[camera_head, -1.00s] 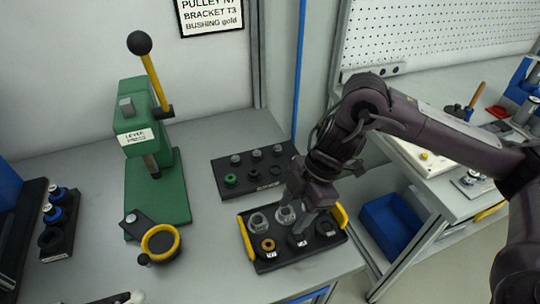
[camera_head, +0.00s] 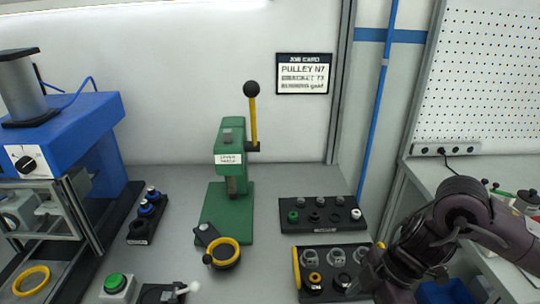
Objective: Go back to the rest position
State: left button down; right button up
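My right gripper (camera_head: 366,284) is at the lower right, by the right side of a black tray with yellow handles (camera_head: 297,268). My dark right arm covers part of that tray's right side. The fingertips are small and partly hidden, so I cannot tell whether they are open or hold anything. My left gripper is not in view. The tray holds grey parts, a gold ring (camera_head: 314,278) and dark rings.
A green lever press (camera_head: 226,200) with a raised yellow lever stands mid-bench. A black rack (camera_head: 320,226) lies behind the tray. A blue machine (camera_head: 70,135) stands left; a green button box (camera_head: 116,287) is in front. A job card (camera_head: 304,73) hangs on the wall.

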jog(key=w+a+r+m+t+y, duration=0.15)
jog(key=a+t+y, duration=0.45)
jog(key=a, duration=1.4)
jog(key=d+f+m+t+h, duration=0.2)
jog(key=d+m+t+h, duration=0.2)
jog(key=d+m+h, duration=0.45)
jog(key=s+d+f+m+g+h, duration=0.1)
jog(key=s+d+f+m+g, duration=0.2)
jog(key=s+d+f, duration=0.3)
jog(key=s+d+f+m+g+h, duration=0.1)
jog(key=s+d+f+m+g, duration=0.3)
jog(key=d, duration=0.4)
notch_tip(320, 180, down, 28)
jog(key=s, duration=0.2)
jog(key=s+d+f+n+g, duration=0.1)
jog(key=s+d+f, duration=0.2)
jog(key=s+f, duration=1.6)
jog(key=shift+s+f+g, duration=0.2)
jog(key=shift+s+g, duration=0.2)
jog(key=shift+s, duration=0.25)
